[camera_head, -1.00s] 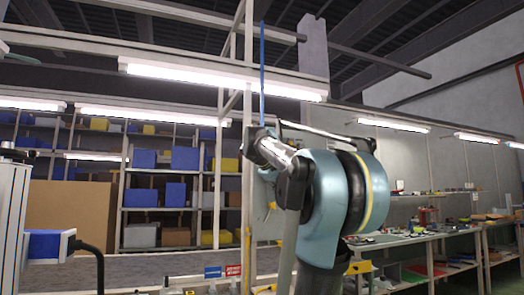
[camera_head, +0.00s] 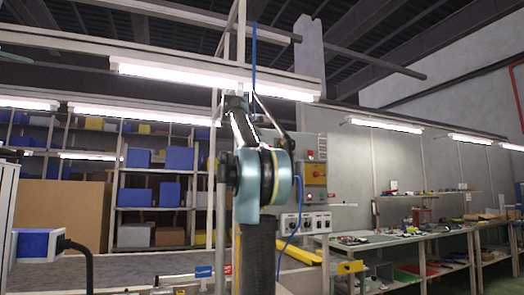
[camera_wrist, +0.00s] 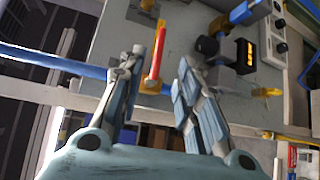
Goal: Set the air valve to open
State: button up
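In the wrist view, a lever (camera_wrist: 157,50) with a red shaft and a yellow tip stands on a small orange-yellow fitting (camera_wrist: 150,87). It appears to be the air valve handle, at the end of a blue pipe (camera_wrist: 50,61). My gripper (camera_wrist: 160,68) is open. Its two grey-blue fingers lie on either side of the lever, the left one closer; I cannot tell whether it touches. In the head view, my arm hides the gripper and the valve.
A grey panel carries a yellow box with a red button (camera_head: 314,173) and a white knob panel (camera_head: 305,223). The wrist view shows a black device with a yellow display (camera_wrist: 246,52) right of the fingers. Benches with tools (camera_head: 400,238) stand at right, shelves at left.

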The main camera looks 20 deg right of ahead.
jog(key=x, duration=1.2)
jog(key=shift+w+d, duration=0.15)
jog(key=shift+w, duration=0.05)
